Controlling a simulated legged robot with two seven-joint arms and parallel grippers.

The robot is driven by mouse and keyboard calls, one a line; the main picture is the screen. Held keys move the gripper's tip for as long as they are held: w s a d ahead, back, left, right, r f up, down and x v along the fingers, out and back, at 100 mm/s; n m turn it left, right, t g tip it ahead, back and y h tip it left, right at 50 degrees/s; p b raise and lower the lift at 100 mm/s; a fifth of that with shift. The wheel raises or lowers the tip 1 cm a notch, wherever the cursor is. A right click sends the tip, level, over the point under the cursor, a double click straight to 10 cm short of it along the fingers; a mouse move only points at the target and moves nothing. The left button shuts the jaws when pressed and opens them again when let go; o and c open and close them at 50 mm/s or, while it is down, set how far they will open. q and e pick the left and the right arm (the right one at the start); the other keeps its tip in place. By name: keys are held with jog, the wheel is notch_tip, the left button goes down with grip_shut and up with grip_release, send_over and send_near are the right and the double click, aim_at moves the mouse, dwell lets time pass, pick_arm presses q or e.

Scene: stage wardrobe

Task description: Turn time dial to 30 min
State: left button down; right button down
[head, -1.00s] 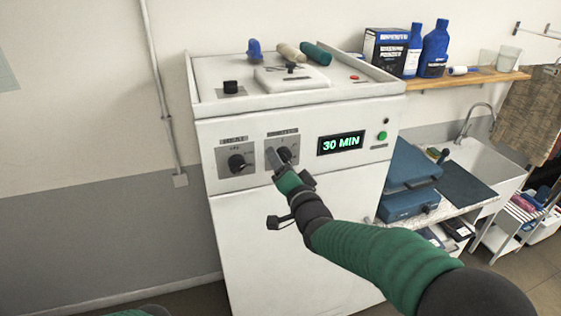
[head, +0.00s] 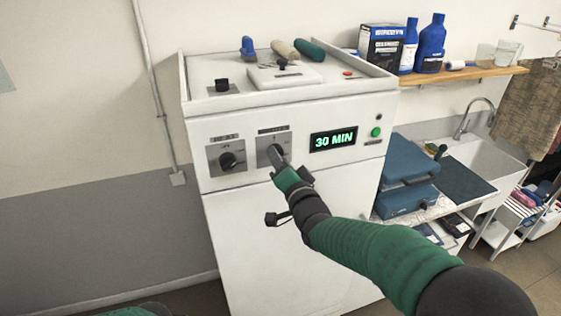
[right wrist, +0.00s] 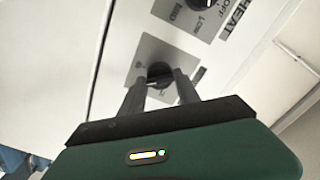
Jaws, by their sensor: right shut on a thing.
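The time dial (right wrist: 160,73) is a black knob on a grey plate (head: 264,155) on the front panel of a white machine. My right gripper (head: 275,158) reaches it from the lower right and hides most of it in the head view. In the right wrist view the two fingers of my right gripper (right wrist: 160,88) are shut on the knob, one on each side. The display (head: 333,140) reads "30 MIN" in green. My left gripper is not in view.
The heat dial (head: 228,161) is just left of the time dial. A green button (head: 376,132) is right of the display. Bottles (head: 431,45) stand on a wooden shelf (head: 470,80); a blue press (head: 408,180) and a sink (head: 490,160) are at right.

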jog(key=n+b, duration=0.2)
jog(key=f+n+b, duration=0.1)
jog(key=n+b, duration=0.1)
jog(key=b, duration=0.1)
jog(key=shift+a, duration=0.1)
jog(key=c, duration=1.1)
grip_release()
jog(key=shift+c, duration=0.2)
jog(key=shift+o, duration=1.3)
jog(key=shift+w+r, duration=0.1)
jog(key=shift+r, duration=0.1)
jog(key=b+v, duration=0.6)
jog(key=v, duration=1)
jog(key=shift+s, duration=0.35)
